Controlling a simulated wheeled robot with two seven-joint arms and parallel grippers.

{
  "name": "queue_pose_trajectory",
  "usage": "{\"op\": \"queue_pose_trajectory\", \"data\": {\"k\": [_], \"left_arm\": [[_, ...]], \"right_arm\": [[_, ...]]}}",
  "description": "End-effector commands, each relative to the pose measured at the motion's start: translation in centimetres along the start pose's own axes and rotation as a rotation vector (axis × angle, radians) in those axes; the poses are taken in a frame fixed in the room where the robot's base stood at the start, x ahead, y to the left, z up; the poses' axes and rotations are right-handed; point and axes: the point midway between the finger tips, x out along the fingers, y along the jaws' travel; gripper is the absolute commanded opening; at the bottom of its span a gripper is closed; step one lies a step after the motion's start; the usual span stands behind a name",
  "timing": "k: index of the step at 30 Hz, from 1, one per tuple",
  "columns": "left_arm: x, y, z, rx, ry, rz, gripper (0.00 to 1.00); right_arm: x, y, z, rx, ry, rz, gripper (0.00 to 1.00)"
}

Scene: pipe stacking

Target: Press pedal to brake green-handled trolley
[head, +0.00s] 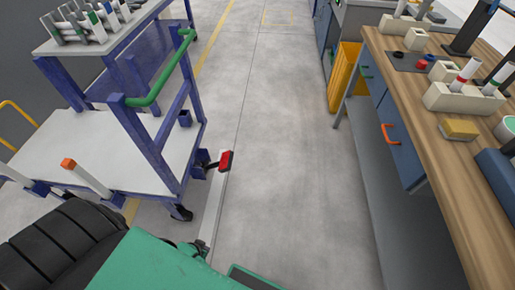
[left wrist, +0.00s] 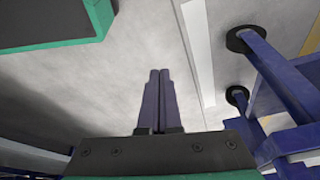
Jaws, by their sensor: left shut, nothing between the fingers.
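The purple-framed trolley (head: 178,150) with the green handle (head: 165,78) stands at the left. Its red pedal (head: 226,161) juts out on a dark arm low on the trolley's right side, near the floor. My left gripper (head: 203,245) is at the lower middle, below the pedal in the picture and apart from it, partly hidden by my green and black arm. In the left wrist view its two fingers (left wrist: 157,98) are shut together with nothing between them. Trolley wheels (left wrist: 247,39) show at the right there; the pedal cannot be made out. My right gripper is out of view.
A white strip (head: 216,205) runs along the floor beside the trolley. The trolley carries white pipes (head: 88,178). A wooden workbench (head: 430,130) with blue drawers and a yellow bin (head: 345,78) line the right. The grey floor (head: 285,150) between is clear.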

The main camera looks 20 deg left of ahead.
Motion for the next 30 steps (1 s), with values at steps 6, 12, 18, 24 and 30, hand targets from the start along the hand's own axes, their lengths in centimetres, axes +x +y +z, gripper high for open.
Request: {"op": "queue_pose_trajectory", "data": {"k": [6, 12, 18, 24, 30], "left_arm": [[6.8, -5.3, -8.4, -0.264, 0.292, -0.028, 0.00], [7.4, -10.3, -17.0, -0.482, 0.604, 0.010, 0.00], [4.1, -13.4, -23.9, -0.627, 0.902, 0.120, 0.00], [0.2, -14.1, -27.0, -0.679, 1.049, 0.211, 0.00], [-0.8, -14.1, -27.4, -0.684, 1.062, 0.222, 0.00]], "right_arm": [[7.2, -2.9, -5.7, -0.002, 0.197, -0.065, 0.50], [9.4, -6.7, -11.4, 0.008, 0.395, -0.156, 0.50], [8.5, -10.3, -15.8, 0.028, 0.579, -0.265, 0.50], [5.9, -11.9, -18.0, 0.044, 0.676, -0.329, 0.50], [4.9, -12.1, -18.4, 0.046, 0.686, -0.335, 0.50]]}}
